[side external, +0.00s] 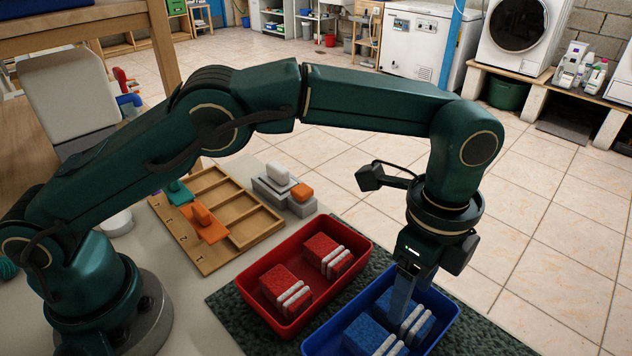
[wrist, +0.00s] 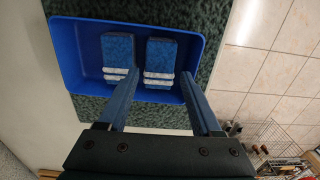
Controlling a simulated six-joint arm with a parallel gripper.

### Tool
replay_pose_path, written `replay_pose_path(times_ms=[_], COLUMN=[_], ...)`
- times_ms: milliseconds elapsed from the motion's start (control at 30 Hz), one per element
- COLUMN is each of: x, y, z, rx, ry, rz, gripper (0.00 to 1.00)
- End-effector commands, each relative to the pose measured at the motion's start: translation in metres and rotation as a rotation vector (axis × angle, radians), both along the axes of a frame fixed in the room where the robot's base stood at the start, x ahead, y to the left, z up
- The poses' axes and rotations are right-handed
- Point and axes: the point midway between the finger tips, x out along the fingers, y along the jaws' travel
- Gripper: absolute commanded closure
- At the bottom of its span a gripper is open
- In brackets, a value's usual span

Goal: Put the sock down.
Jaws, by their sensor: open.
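A blue tray (side external: 448,298) holds two folded blue socks with white stripes lying side by side; it also shows in the wrist view (wrist: 75,60). One blue sock (side external: 421,318) lies between the fingers of my gripper (side external: 402,306); it is the right-hand one in the wrist view (wrist: 160,57). The other blue sock (side external: 368,337) lies to its left in the wrist view (wrist: 118,52). My gripper is open, its fingers (wrist: 158,76) apart on either side of the right-hand sock and pointing down into the tray. Whether the fingertips touch it is not clear.
A red tray (side external: 246,282) with two folded red socks stands beside the blue tray, both on a dark green mat (side external: 230,316). A wooden divided tray (side external: 258,229) with orange and teal pieces and grey blocks (side external: 301,206) stand behind.

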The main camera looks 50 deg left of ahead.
Motion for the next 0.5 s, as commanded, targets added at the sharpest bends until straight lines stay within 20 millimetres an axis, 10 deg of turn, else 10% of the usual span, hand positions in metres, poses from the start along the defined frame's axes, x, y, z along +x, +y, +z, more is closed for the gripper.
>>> replay_pose_path(times_ms=[500], x=[0.001], y=[0.003], z=[0.045], rx=[-0.002], ry=[-0.003], rz=[0.015], gripper=[0.34])
